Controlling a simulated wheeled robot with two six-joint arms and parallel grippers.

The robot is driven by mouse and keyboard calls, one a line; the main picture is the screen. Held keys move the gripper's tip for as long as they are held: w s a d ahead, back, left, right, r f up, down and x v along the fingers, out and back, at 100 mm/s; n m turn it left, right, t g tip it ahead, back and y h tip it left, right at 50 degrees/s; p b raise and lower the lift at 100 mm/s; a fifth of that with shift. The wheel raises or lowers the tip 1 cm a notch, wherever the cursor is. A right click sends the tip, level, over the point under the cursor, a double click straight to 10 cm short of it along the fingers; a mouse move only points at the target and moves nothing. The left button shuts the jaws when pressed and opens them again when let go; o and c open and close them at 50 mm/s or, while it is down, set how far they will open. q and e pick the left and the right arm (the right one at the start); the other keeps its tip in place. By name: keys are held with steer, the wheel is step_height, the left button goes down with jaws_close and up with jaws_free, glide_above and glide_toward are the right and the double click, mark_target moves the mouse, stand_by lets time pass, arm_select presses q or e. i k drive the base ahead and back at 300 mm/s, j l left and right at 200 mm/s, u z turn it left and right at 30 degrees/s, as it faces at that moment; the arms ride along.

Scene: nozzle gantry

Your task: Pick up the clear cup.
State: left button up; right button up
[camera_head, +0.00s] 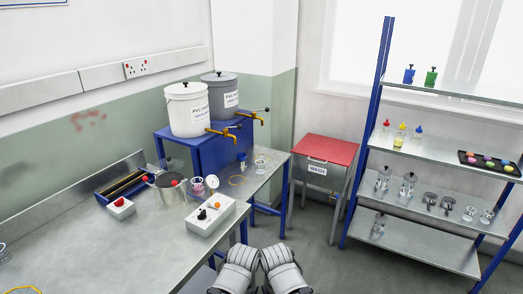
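A small clear cup (260,166) stands on the metal bench near its right end, below and right of the taps. I cannot tell which one is the task's clear cup. Two grey-white parts of my arms show at the bottom middle, away from all cups. No gripper fingers can be made out.
White (187,112) and grey (222,97) buckets with taps stand on a blue stand (205,157). A white control box (210,214) lies near the bench front. A red-topped wash bin (327,150) stands between bench and shelf rack (425,241). Floor between them is clear.

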mark_target(260, 167)
steer(key=i+l, duration=0.25)
steer(key=i+l+u, duration=0.1)
steer(key=i+l, duration=0.15)
steer(key=l, duration=0.2)
steer(key=i+l, duration=0.25)
steer(key=i+l+u, duration=0.1)
steer(key=i+l, duration=0.15)
steer(key=l, duration=0.25)
steer(key=i+l, duration=0.25)
steer(key=l, duration=0.15)
steer(key=i, duration=0.5)
steer(key=u, duration=0.05)
